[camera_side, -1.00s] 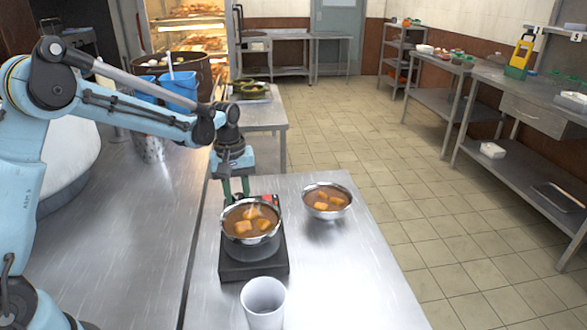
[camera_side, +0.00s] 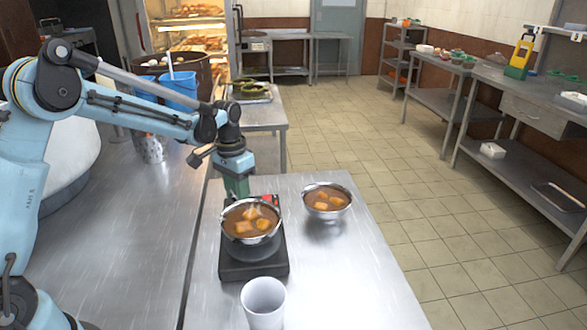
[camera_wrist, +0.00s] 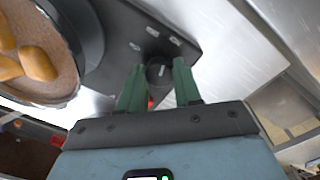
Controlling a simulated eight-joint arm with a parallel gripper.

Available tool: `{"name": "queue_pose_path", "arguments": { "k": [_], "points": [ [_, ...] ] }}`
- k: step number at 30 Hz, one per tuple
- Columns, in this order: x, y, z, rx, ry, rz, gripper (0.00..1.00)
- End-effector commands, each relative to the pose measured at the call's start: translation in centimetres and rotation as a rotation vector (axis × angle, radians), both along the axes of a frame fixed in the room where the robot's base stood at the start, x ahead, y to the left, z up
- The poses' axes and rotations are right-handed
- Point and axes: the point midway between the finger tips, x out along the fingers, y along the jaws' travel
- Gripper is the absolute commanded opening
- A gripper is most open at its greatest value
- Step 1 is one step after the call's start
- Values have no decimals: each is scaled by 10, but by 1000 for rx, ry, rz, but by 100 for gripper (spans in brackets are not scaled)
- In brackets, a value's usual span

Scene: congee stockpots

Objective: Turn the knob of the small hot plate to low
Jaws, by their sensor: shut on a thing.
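The small black hot plate (camera_side: 254,270) stands on the steel table with a pot (camera_side: 252,248) of brown stew and orange chunks on it. In the wrist view the hot plate (camera_wrist: 125,30) shows its dark knob (camera_wrist: 160,74) with a pale mark on top. Small pale labels sit around the knob, too blurred to read. My gripper (camera_wrist: 159,72) is shut on the knob, one green finger on each side. In the side view my gripper (camera_side: 237,188) points down behind the pot, which hides the knob and the fingertips there.
A steel bowl (camera_side: 328,213) of similar stew stands right of the pot, and a white cup (camera_side: 264,304) stands in front of the hot plate. The pot (camera_wrist: 75,48) is close to my fingers in the wrist view. The table's right front is clear.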

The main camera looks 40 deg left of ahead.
Motion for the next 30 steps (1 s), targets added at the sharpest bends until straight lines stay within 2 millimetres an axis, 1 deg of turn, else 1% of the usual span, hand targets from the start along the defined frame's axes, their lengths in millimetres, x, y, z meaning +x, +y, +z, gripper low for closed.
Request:
{"name": "queue_pose_path", "arguments": {
  "k": [6, 12, 19, 30],
  "points": [
    [0, 0, 1, -1, 0, -145, 3],
    [0, 0, 1, 0, -1, -231, 3],
    [1, 0, 1, 0, 0, -272, 3],
    [0, 0, 1, 0, 0, -278, 3]
  ]
}}
